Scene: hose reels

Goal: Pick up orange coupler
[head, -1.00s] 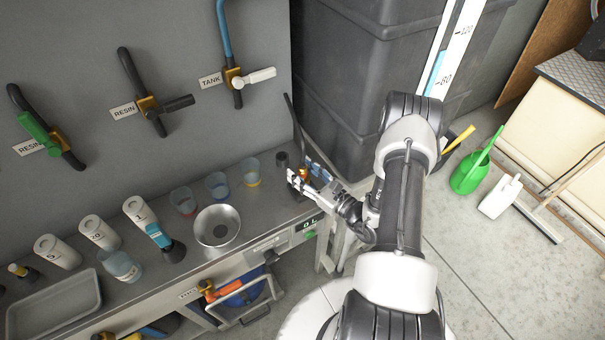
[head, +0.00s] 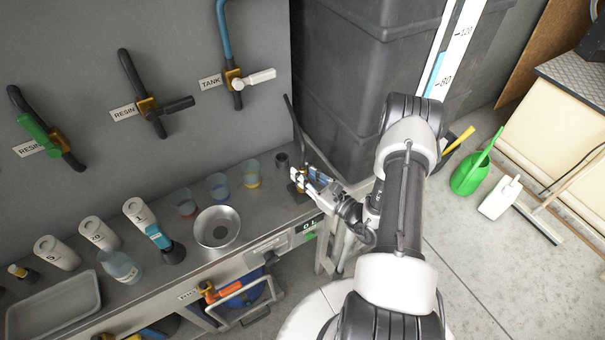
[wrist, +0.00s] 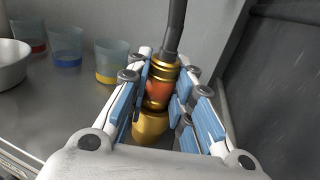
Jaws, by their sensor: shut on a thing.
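The orange coupler (wrist: 158,94) is a brass-coloured fitting with an orange band, upright at the end of a dark hose (wrist: 174,28) in the wrist view. My gripper (wrist: 163,88) has its blue-padded fingers on both sides of the coupler and is shut on it. In the head view my gripper (head: 307,181) is at the right end of the metal bench (head: 190,255), and its fingers mostly hide the coupler. I cannot tell whether the coupler's base touches the bench.
Cups with red, blue and yellow bands (head: 251,174) and a metal bowl (head: 217,228) stand left of my gripper. A large dark tank (head: 345,85) rises behind and to the right.

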